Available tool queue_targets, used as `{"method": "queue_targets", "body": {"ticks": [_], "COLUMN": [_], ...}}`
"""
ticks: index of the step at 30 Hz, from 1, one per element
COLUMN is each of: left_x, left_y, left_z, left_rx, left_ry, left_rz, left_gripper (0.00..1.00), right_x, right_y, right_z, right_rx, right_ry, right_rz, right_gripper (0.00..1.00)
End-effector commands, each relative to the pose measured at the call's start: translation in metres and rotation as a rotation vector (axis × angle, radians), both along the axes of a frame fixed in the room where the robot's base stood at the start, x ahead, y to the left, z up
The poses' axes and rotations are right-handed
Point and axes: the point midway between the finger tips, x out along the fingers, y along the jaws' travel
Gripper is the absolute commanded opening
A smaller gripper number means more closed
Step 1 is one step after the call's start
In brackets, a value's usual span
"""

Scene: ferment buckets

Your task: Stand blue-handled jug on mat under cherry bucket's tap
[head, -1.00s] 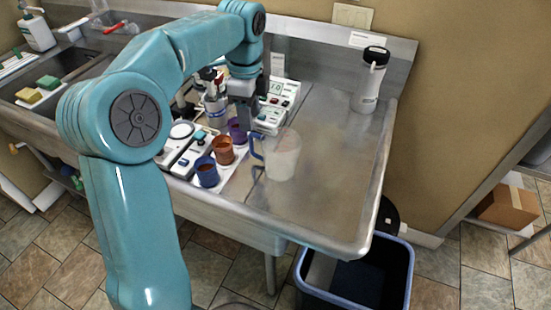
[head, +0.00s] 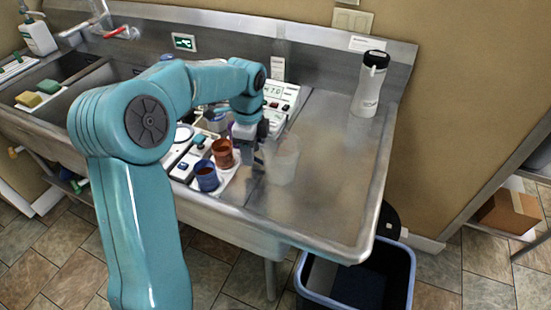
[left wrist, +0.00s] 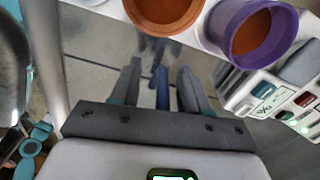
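The translucent jug (head: 286,160) stands upright on the steel counter, right of the coloured cups. Its blue handle is hidden behind my left gripper in the head view. My left gripper (head: 258,165) is low at the jug's left side. In the left wrist view, a blue upright strip (left wrist: 162,88), which looks like the handle, stands between the two fingers, with a gap on each side. The fingers are open. The jug's body does not show clearly there. I cannot make out a mat or a cherry bucket with a tap. My right gripper is not in view.
A blue cup (head: 206,176) and a rust-red cup (head: 222,154) stand close left of the gripper. A purple cup (left wrist: 240,30) shows in the wrist view. A device with a display (head: 281,95) is behind. A white bottle (head: 369,85) stands far right.

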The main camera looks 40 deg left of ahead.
Motion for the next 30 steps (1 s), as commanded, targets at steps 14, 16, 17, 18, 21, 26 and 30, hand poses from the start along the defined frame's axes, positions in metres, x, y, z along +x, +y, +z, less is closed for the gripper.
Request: {"method": "queue_targets", "body": {"ticks": [14,16,17,18,21,26,30], "left_x": [0.000,0.000,0.001,0.001,0.001,0.001,0.002], "left_y": [0.000,0.000,0.000,0.000,0.000,0.000,0.000], "left_z": [0.001,0.004,0.006,0.009,0.024,0.063,0.110], "left_rx": [0.000,0.001,0.001,0.001,0.002,0.002,0.003], "left_ry": [-0.001,-0.002,-0.003,-0.003,-0.006,-0.007,-0.008], "left_rz": [0.000,0.000,0.000,0.000,0.000,0.000,0.000], "left_gripper": [0.00,0.00,0.00,0.00,0.00,0.00,0.00], "right_x": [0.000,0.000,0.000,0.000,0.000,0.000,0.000], "right_y": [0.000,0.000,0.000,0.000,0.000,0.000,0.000], "right_z": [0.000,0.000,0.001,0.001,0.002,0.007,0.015], "right_rx": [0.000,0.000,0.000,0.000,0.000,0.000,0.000], "right_ry": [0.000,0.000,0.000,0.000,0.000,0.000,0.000], "right_rz": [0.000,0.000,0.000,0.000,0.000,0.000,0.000], "right_gripper": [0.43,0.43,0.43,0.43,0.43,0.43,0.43]}}
